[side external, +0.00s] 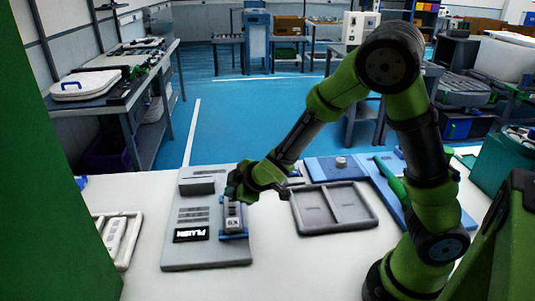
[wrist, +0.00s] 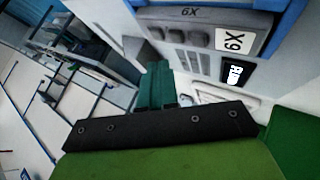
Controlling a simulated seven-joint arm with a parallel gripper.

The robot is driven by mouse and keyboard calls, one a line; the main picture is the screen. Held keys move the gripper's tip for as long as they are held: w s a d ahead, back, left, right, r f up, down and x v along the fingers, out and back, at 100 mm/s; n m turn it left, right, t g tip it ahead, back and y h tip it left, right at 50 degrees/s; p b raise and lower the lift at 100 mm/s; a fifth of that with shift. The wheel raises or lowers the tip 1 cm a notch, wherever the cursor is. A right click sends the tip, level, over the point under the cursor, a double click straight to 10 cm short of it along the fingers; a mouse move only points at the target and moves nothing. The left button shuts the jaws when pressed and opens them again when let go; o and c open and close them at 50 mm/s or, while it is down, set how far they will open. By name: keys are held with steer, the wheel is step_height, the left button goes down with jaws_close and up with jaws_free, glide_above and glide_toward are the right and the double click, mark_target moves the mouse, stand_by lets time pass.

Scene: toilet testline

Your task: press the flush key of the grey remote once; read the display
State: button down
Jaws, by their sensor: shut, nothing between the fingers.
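The grey remote (side external: 233,220) stands in a blue holder (side external: 236,237) on the right part of a light grey panel. In the wrist view the remote (wrist: 195,37) shows several dark keys and a white label reading 6X. The black display (side external: 191,234) is lit with white letters that appear to read FLUSH; it also shows in the wrist view (wrist: 236,73), hard to read there. My gripper (side external: 236,194) is shut and empty at the remote's upper end. Its teal fingers (wrist: 158,68) point at the remote's key end; I cannot tell whether they touch a key.
The grey panel (side external: 207,256) lies on the white table (side external: 300,262). A grey two-part tray (side external: 333,208) lies to the right, with a blue board (side external: 335,168) behind it. A white rack (side external: 118,238) is at the left. The table in front of the tray is clear.

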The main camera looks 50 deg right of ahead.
mark_target(236, 209)
step_height(236, 209, up, 4)
steer(key=shift+f, duration=0.1)
stand_by(0.8)
steer(key=shift+s+f+m, duration=0.25)
steer(key=shift+s+m, duration=0.05)
steer(key=shift+m, duration=0.1)
steer(key=s+a+r+m+g+y, duration=0.1)
steer(key=s+a+m+g+y, duration=0.1)
steer(key=s+m+g, duration=0.5)
steer(key=s+d+r+m+t, duration=0.1)
steer(key=s+r+m+t, duration=0.3)
steer(key=s+r, duration=0.8)
steer(key=shift+s+d+r+m+t, duration=0.35)
steer(key=shift+s+t, duration=0.15)
steer(key=shift+s, duration=0.4)
